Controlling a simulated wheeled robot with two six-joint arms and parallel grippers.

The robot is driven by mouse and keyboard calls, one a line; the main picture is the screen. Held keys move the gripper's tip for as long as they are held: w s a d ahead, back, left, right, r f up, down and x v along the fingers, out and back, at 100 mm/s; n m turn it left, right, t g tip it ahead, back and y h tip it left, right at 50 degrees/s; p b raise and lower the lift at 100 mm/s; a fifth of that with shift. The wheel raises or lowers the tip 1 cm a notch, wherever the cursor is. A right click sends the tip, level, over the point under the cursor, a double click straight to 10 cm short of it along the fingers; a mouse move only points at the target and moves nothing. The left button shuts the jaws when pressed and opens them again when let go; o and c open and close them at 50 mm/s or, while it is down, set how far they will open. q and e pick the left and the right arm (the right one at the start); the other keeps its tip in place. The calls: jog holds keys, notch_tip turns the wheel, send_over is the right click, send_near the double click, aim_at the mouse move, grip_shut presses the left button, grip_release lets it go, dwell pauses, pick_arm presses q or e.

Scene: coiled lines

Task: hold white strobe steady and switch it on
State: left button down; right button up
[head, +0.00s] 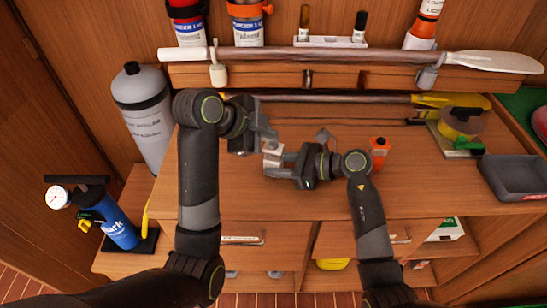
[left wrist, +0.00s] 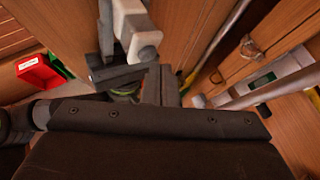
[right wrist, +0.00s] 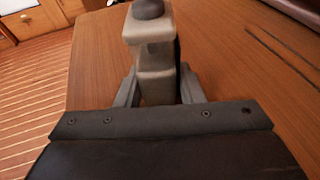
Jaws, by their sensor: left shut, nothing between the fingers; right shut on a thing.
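The white strobe (head: 273,149) is in my right gripper (head: 274,166), above the wooden bench top. In the right wrist view the strobe (right wrist: 154,75) stands upright between the two fingers, with a dark rounded piece at its top. My left gripper (head: 266,133) is shut and empty, close beside the strobe at its upper side in the head view. In the left wrist view the strobe (left wrist: 128,22) shows just past the left fingertips (left wrist: 155,85); I cannot tell whether they touch it. The switch is too small to make out.
The bench top (head: 300,197) is mostly clear. A small orange thing (head: 379,147) stands right of my right gripper. A paddle (head: 360,56) runs along the back. A grey cylinder (head: 143,115) stands left.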

aim_at(269, 148)
pick_arm(q)
jog(key=shift+r, duration=0.2)
jog(key=shift+r, duration=3)
pick_arm(e)
jog(key=o, duration=0.8)
jog(key=shift+o, duration=0.2)
jog(key=shift+d, duration=0.1)
